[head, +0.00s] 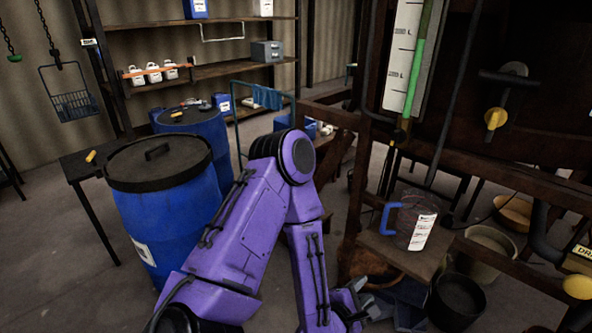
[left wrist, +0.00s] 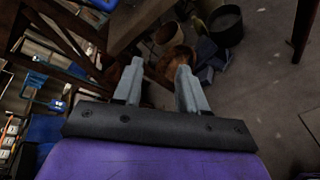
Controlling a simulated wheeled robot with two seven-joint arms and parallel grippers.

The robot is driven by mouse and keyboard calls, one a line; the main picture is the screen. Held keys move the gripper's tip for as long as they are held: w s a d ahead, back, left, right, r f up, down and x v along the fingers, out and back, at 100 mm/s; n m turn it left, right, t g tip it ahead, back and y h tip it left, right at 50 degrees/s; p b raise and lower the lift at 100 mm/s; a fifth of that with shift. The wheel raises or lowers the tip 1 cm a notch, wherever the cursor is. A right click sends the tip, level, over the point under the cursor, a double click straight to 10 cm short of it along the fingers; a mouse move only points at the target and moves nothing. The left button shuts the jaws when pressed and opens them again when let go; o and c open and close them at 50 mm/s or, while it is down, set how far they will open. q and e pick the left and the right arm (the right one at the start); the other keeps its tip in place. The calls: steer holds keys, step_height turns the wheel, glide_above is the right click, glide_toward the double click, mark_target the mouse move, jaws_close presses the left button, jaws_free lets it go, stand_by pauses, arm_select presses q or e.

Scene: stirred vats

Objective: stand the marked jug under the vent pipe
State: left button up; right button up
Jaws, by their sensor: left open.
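A clear jug (head: 404,222) with a blue handle and a white marked label stands upright on a low wooden ledge (head: 381,246) at the right in the head view. A thin dark pipe (head: 455,95), perhaps the vent pipe, slopes down from above and ends near the jug's rim. I cannot tell whether its mouth is right over the jug. My left gripper (head: 358,297) is below and left of the jug, apart from it. In the left wrist view my left gripper (left wrist: 160,68) is open, with nothing between its fingers. My right gripper is not in view.
Wooden posts and beams (head: 356,185) frame the ledge. A black bucket (head: 456,300), a pale bucket (head: 487,250) and a wooden bowl (head: 514,212) are around it. A blue drum (head: 165,220) stands left of my arm. The floor at the left is partly clear.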

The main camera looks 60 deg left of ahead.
arm_select(q)
steer(key=s+f+m+g, duration=1)
steer(key=s+f+m, duration=0.8)
steer(key=s+m, duration=0.2)
steer(key=shift+s+a+f+m+h, duration=0.15)
steer(key=shift+s+a+m+h, duration=0.2)
steer(key=shift+m, duration=0.85)
